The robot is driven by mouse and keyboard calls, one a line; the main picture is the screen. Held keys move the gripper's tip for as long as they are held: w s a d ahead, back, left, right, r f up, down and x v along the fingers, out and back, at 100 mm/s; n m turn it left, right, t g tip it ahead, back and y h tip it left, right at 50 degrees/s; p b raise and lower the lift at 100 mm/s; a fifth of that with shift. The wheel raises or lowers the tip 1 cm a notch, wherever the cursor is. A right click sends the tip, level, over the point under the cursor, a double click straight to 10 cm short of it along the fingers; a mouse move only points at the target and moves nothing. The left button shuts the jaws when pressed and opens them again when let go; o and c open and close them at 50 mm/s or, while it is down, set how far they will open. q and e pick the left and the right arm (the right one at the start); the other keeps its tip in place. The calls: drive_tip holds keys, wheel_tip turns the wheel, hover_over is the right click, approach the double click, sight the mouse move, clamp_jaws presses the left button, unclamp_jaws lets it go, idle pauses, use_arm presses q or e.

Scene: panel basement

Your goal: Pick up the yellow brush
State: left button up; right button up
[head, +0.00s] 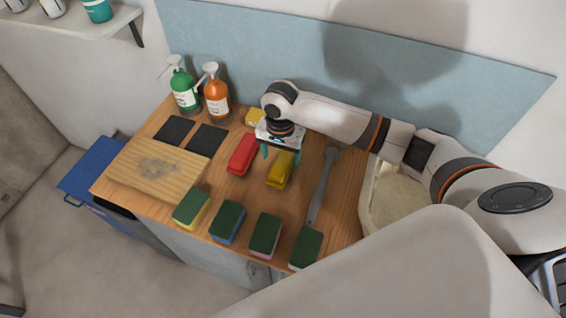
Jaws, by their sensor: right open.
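The yellow brush (279,172) lies on the wooden worktop, right of a red brush (242,154). My right gripper (280,155) points down at the far end of the yellow brush, its teal fingers apart. The fingers appear above or around that end; I cannot tell if they touch it. The gripper body partly hides the top of the brush. My left gripper is not in view.
Several sponges with dark green tops (229,222) line the worktop's front. A grey long-handled tool (322,187) and a sink (395,200) are at right. Green (184,90) and orange (217,97) pump bottles, black pads (207,139) and a wooden board (150,172) are at left.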

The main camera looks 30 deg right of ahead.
sight(283, 159)
drive_tip(key=f, duration=0.2)
drive_tip(key=f+p, duration=0.1)
drive_tip(key=shift+s+d+f, duration=0.2)
drive_tip(key=shift+d+f, duration=0.1)
drive_tip(key=shift+f, duration=0.5)
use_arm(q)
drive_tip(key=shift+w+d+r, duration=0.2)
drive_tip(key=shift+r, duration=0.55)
